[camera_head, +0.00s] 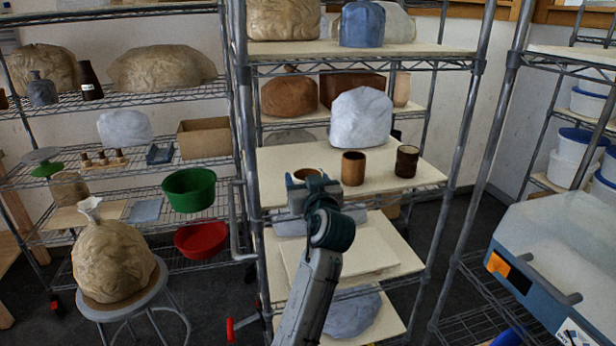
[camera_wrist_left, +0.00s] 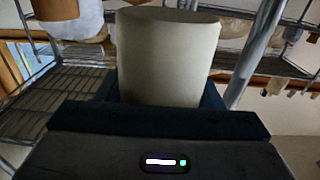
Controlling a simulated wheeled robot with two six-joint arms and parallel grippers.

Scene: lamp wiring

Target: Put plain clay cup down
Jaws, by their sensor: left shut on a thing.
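The plain clay cup (camera_wrist_left: 167,55) is pale, smooth and straight-sided in the left wrist view, with the dark jaws at its sides. My left gripper is shut on the cup, at the front left part of the pale shelf board (camera_head: 290,157). I cannot tell whether the cup's base touches the board. A brown cup (camera_head: 353,168) and a darker brown cup (camera_head: 406,161) stand upright to its right. My right gripper is not in view.
A plastic-wrapped bundle (camera_head: 362,117) sits behind the cups on the same board. A steel rack post (camera_head: 243,130) rises to the left, and another wire shelf (camera_head: 360,62) hangs above. Some bare board lies between and in front of the cups.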

